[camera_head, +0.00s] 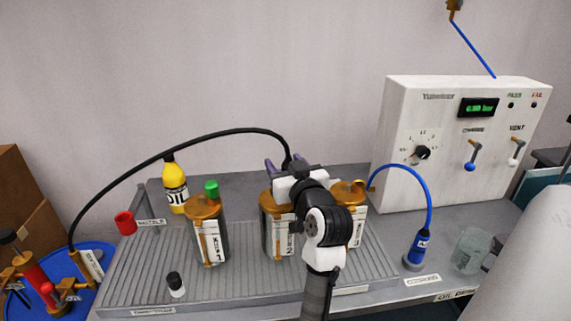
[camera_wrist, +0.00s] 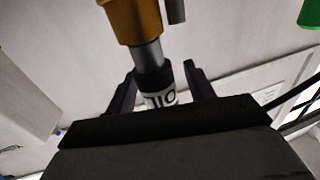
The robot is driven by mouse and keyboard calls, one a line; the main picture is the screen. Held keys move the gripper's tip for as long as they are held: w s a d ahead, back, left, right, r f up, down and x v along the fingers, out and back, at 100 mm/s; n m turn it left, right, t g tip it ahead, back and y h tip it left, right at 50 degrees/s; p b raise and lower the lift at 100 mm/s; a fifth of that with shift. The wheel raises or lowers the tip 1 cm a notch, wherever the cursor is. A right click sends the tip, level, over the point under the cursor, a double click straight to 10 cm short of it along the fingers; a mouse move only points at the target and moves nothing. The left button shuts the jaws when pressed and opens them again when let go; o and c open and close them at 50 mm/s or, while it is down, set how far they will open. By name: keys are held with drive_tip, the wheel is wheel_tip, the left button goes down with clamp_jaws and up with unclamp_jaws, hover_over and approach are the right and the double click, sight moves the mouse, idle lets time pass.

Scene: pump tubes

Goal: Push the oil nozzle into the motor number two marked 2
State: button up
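Motor number two (camera_head: 277,232) is a dark cylinder with a brass top and a white label marked 2, standing on the ribbed tray behind my arm, which hides its right side. My gripper (camera_head: 284,164) is above and behind its top. In the wrist view my gripper (camera_wrist: 160,88) has its two dark fingers on either side of the oil nozzle (camera_wrist: 161,98), which has a white band reading OIL. A grey shaft runs from the nozzle to a brass part (camera_wrist: 135,20). The black hose (camera_head: 185,143) arches to the gripper. I cannot tell whether the nozzle touches the motor.
Two similar motors stand left (camera_head: 206,235) and right (camera_head: 355,228) of motor two. A yellow oil bottle (camera_head: 175,185) stands behind the left one. A blue-hosed connector (camera_head: 417,250) and a white test box (camera_head: 450,150) are at right. A blue tray (camera_head: 95,258) holds a pump at left.

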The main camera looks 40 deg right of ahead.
drive_tip(key=b+v, duration=0.3)
drive_tip(key=v, duration=1.1)
drive_tip(key=shift+w+r, duration=0.1)
idle(0.7)
